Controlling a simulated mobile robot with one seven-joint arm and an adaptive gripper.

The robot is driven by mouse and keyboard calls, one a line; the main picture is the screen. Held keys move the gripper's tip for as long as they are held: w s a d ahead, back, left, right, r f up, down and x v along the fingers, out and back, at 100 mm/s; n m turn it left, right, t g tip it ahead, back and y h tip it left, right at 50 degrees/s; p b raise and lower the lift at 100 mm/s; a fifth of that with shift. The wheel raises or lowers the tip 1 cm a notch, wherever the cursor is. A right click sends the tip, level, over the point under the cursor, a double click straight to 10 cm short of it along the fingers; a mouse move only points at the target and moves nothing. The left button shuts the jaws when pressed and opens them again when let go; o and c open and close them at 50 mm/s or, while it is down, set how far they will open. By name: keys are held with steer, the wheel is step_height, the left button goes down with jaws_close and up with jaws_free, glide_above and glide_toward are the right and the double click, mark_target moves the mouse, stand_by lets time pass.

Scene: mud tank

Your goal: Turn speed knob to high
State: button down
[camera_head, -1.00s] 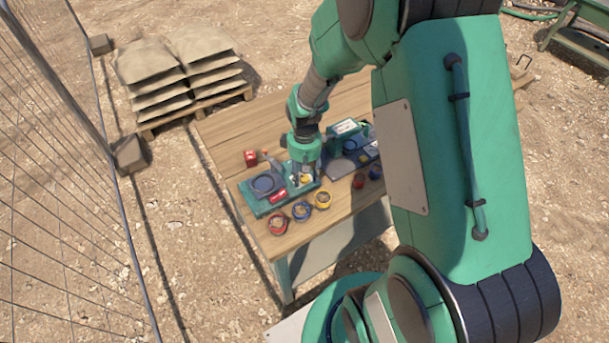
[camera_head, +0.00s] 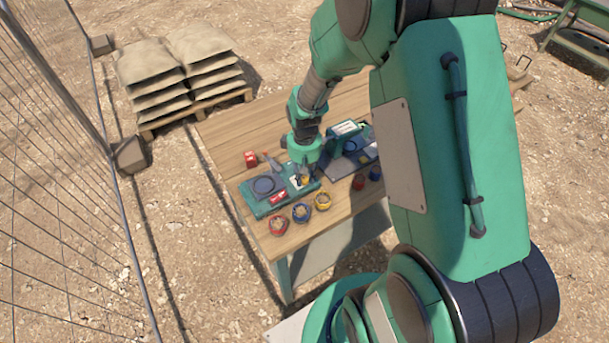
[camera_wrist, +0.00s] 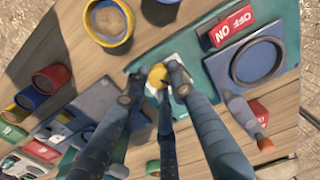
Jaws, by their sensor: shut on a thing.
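The speed knob (camera_wrist: 157,76) is a small yellow knob on a pale plate of the teal machine (camera_wrist: 140,62). In the head view the machine (camera_head: 250,202) lies near the table's left end, with a round dark plate (camera_head: 265,186) and a red switch block (camera_head: 278,197). The block (camera_wrist: 232,25) reads OFF and ON in the wrist view. My gripper (camera_wrist: 153,87) is shut on the knob, with fingers at both sides of it. In the head view my gripper (camera_head: 304,178) is over the machine's right part. Any speed marks are hidden or too small to read.
Red, blue and yellow cups (camera_head: 301,212) stand in front of the machine. A second device (camera_head: 345,140) stands to its right. Stacked sacks (camera_head: 180,70) and a wire fence (camera_head: 60,180) are off the table.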

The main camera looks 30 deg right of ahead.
mark_target(304, 178)
steer(key=m+p, duration=0.2)
steer(key=m, duration=0.3)
steer(key=shift+r, duration=0.1)
steer(key=m+p, duration=0.1)
steer(key=m, duration=0.4)
steer(key=shift+p, duration=0.3)
steer(key=shift+m, duration=0.3)
steer(key=c, duration=1.4)
jaws_free()
steer(key=shift+c, duration=0.2)
step_height(304, 178, up, 12)
